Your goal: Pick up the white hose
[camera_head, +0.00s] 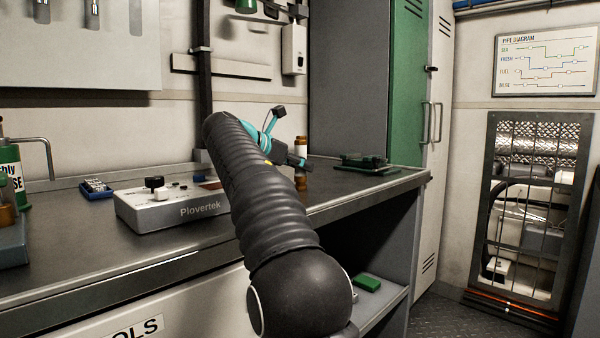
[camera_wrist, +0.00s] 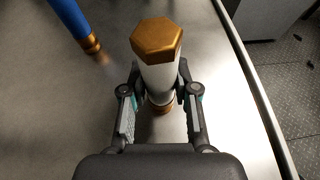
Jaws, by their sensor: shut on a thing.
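The white hose (camera_wrist: 158,74) is a short white tube with a brass hex fitting at its top and brass at its lower end. It stands roughly upright between the fingers of my gripper (camera_wrist: 160,92) in the wrist view. The fingers are shut on it from both sides. In the head view the white hose (camera_head: 301,148) shows just right of my gripper (camera_head: 297,161), above the bench's front part. Whether its lower end touches the bench top is hard to tell. My arm hides part of the bench behind it.
A blue hose (camera_wrist: 72,20) with a brass end lies left of the white hose in the wrist view. On the bench (camera_head: 90,262) are a Plovertek box (camera_head: 165,211) and a green circuit-like part (camera_head: 366,162). A grey cabinet (camera_head: 345,85) stands behind. The bench edge is close on the right.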

